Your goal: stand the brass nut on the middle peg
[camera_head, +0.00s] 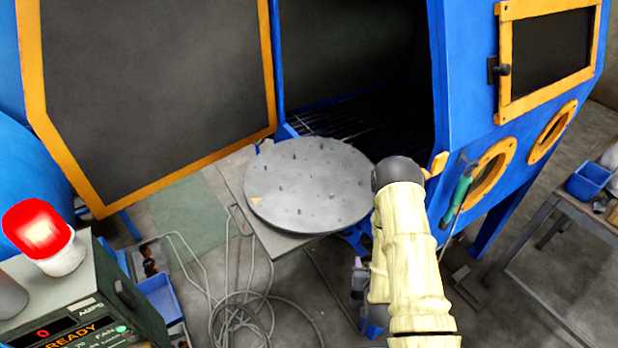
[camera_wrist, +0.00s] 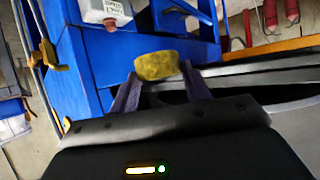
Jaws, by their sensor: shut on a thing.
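The brass nut (camera_wrist: 157,65) is a dull yellow block between the fingertips of my gripper (camera_wrist: 158,80) in the wrist view. The jaws are shut on it and hold it up in front of the blue cabinet. In the head view my pale-sleeved arm reaches to the right edge of the round grey turntable (camera_head: 350,203), and its dark wrist hides the fingers. Several small upright pegs stand across the turntable. The middle one is too small to make out clearly. No nut shows on the pegs.
The blue blast cabinet (camera_head: 455,70) stands open behind the turntable, its orange-edged door (camera_head: 150,178) swung left. A teal-handled tool (camera_head: 460,190) hangs on the cabinet front. A control box with a red lamp (camera_head: 38,228) is at lower left. Hoses (camera_head: 240,310) lie on the floor.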

